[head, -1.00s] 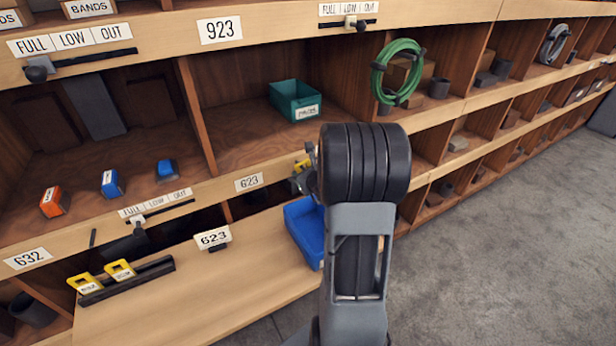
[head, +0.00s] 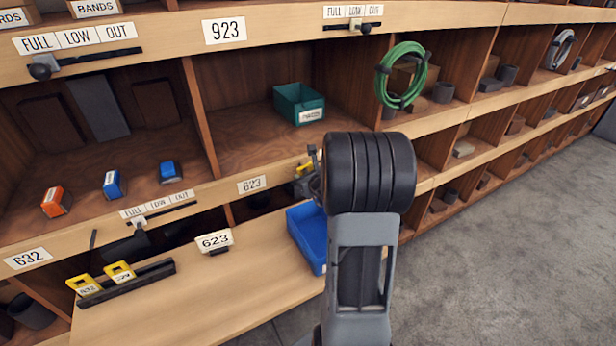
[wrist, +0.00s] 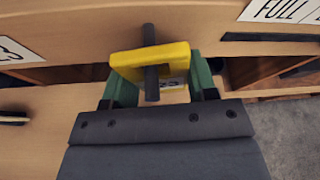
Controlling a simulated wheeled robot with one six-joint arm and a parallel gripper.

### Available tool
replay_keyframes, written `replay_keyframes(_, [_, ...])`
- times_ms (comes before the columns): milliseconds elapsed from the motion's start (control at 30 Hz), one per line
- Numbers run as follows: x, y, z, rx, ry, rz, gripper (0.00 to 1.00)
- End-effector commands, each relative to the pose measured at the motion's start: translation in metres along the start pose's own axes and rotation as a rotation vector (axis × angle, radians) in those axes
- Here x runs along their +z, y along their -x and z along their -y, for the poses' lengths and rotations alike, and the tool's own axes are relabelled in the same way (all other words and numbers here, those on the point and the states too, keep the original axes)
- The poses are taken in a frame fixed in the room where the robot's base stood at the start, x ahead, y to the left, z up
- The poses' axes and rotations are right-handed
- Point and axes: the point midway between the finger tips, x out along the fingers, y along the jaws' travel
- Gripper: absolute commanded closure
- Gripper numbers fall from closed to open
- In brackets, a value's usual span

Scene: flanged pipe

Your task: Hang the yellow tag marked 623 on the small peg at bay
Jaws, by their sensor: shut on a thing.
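The yellow tag (wrist: 183,54) is held between the green fingers of my gripper (wrist: 152,92) in the wrist view. A dark peg (wrist: 149,34) at the wooden shelf edge shows above the tag's top bar, and a dark rod shows again below it. I cannot tell if the peg passes through the tag's opening. In the head view the tag (head: 303,169) is a small yellow patch at the shelf edge, right of the bay label 623 (head: 251,184). My arm hides most of the gripper there. The number on the held tag is not readable.
Two yellow tags (head: 120,272) sit on a black rack (head: 130,284) on the wooden bench (head: 205,300). A white 623 card (head: 214,240) and a blue bin (head: 309,238) are also there. A green bin (head: 298,104) stands on the shelf above. Open floor lies at right.

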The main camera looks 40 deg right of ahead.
Motion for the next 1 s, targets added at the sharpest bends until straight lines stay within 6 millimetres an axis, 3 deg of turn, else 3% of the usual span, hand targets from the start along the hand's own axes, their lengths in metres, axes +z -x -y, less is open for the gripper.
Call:
replay_keyframes(100, [0.0, 0.0, 0.0, 0.0, 0.0, 0.0, 0.7])
replay_keyframes(133, [0.0, 0.0, 0.0, 0.0, 0.0, 0.0, 0.46])
replay_keyframes(433, [0.0, 0.0, 0.0, 0.0, 0.0, 0.0, 0.18])
replay_keyframes(767, [0.0, 0.006, 0.0, -0.001, -0.001, 0.0, 0.18])
replay_keyframes(1000, [0.001, 0.045, 0.001, -0.003, 0.002, 0.003, 0.18])
